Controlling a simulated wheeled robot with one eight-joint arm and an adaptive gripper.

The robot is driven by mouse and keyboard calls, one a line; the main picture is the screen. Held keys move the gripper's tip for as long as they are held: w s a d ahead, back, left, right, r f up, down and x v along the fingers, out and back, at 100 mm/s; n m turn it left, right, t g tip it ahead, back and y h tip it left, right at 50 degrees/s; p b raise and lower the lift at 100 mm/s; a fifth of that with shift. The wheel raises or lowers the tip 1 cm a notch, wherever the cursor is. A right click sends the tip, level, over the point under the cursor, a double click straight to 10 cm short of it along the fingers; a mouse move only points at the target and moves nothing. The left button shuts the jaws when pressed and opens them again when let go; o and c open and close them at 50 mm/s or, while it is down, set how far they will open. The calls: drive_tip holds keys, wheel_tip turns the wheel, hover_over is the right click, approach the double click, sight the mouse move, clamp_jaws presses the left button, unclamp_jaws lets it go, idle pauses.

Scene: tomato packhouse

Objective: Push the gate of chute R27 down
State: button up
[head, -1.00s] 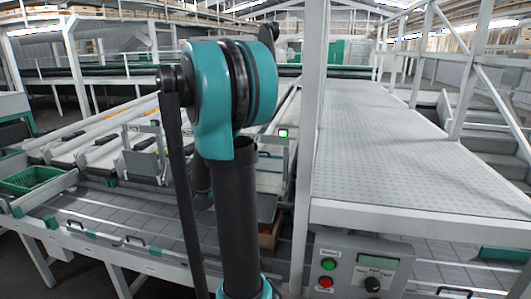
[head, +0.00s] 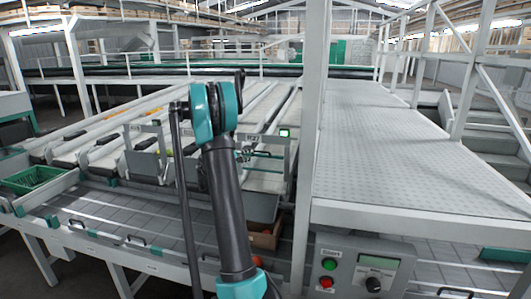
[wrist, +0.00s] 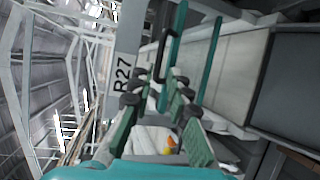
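The R27 label (head: 251,136) is on a frame at the chute beside a lit green lamp (head: 285,133) in the head view. Teal bars (head: 265,154) cross the chute just below it. In the wrist view the R27 label (wrist: 122,75) reads sideways, with a black handle (wrist: 165,58) and a teal bar (wrist: 176,35) to its right. I cannot clearly tell the gate's outline or height. My gripper (wrist: 157,95) is open in the wrist view, fingers apart on either side of the handle's near end. Contact cannot be told.
A neighbouring chute frame (head: 145,160) stands to the left. A white post (head: 313,110) and a grey platform (head: 410,150) are close on the right. A control panel (head: 350,270) is below the platform. A cardboard box (head: 265,236) sits below the chute.

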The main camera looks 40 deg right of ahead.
hover_over(262, 161)
drive_tip(key=d, duration=0.2)
drive_tip(key=f, duration=0.2)
drive_tip(key=shift+s+a+f, duration=0.1)
drive_tip(key=shift+s+f, duration=0.2)
clamp_jaws()
